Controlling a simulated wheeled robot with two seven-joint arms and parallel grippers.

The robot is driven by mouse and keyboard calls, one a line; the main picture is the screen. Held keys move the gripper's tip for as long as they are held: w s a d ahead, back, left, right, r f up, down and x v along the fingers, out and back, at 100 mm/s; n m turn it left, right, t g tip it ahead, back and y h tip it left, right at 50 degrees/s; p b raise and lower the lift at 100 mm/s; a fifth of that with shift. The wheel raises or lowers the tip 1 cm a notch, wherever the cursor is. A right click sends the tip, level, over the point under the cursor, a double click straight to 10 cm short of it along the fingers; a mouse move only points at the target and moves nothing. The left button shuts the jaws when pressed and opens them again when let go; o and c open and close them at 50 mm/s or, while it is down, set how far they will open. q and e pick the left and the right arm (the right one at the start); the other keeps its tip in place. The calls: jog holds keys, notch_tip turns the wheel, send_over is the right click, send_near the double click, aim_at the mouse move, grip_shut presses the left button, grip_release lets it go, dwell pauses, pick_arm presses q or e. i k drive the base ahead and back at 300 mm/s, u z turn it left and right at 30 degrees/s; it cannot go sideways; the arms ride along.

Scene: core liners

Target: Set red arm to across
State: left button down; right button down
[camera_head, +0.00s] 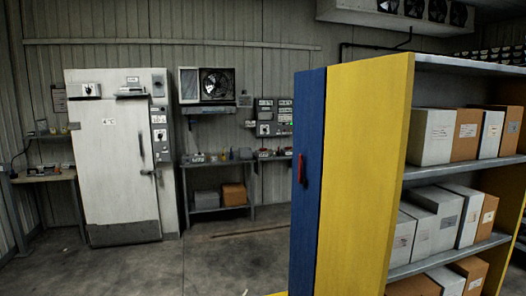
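A small red handle (302,168), the only red arm-like part I can make out, is on the narrow blue panel (307,225) at the end of the shelving. It stands upright, running up and down rather than across. Its mounting is too small to make out. Neither of my grippers is in view.
A yellow panel (362,180) adjoins the blue one, and shelves (455,168) with white and brown boxes (434,137) extend right. A white cold-room door (115,170) and a metal bench (212,207) stand along the back wall. The concrete floor (215,262) at left is clear.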

aim_at(301, 180)
jog(key=u, duration=0.25)
jog(key=i, duration=2)
jog(key=z, duration=0.3)
jog(key=i, duration=1.05)
jog(key=z, duration=0.3)
